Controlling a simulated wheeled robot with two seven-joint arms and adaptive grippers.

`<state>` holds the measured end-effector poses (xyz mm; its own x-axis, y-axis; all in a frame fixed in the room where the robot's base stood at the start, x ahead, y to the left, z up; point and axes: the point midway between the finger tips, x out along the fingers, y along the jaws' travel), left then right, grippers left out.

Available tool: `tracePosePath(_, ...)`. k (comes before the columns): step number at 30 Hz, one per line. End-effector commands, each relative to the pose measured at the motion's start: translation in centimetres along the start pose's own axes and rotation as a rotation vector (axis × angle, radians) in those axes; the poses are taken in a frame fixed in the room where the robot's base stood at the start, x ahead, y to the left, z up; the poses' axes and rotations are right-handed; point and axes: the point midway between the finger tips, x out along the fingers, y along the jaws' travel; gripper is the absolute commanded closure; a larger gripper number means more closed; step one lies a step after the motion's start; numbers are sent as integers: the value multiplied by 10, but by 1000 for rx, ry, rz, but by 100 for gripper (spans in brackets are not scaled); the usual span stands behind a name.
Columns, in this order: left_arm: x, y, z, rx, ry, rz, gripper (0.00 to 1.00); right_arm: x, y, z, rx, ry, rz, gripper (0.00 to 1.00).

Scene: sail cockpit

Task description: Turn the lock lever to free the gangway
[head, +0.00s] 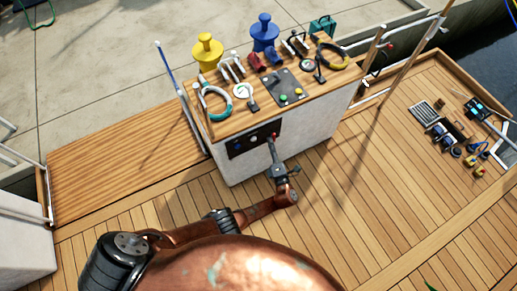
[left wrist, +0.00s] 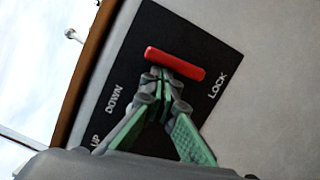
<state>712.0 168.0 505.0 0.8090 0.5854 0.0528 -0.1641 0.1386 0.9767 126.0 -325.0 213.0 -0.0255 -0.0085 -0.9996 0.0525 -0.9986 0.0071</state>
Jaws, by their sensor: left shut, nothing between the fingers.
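The lock lever (left wrist: 175,63) is a red bar on a black panel (left wrist: 205,40) lettered LOCK, DOWN and UP. In the left wrist view it lies aslant, its right end near the word LOCK. In the head view the panel (head: 237,147) is on the front of the white console. My left gripper (head: 271,141) is at the panel's right part. In the left wrist view the left gripper (left wrist: 163,78) is shut with nothing between its fingers, its tips just below the lever's middle; touching or slightly apart, I cannot tell. My right gripper is not in view.
The console top (head: 225,127) holds winches, levers and switches. A long wooden surface (head: 120,145), possibly the gangway, lies left of the console. Rail posts (head: 181,88) stand by the console. The deck (head: 375,165) right of the console is clear, with gear at the far right.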

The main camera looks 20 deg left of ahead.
Motion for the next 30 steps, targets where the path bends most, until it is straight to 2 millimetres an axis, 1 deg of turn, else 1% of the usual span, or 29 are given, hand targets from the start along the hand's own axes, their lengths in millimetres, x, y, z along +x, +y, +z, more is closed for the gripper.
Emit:
tracePosePath(1, 0, 1, 4, -1, -5, 1, 100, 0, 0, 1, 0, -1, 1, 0)
tracePosePath(9, -1, 2, 10, -3, -9, -1, 100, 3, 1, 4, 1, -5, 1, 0)
tracePosePath(26, -1, 2, 12, -5, -9, -1, 100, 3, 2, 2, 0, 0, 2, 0)
tracePosePath(30, -7, 1, 12, -5, -9, -2, 100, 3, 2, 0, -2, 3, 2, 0)
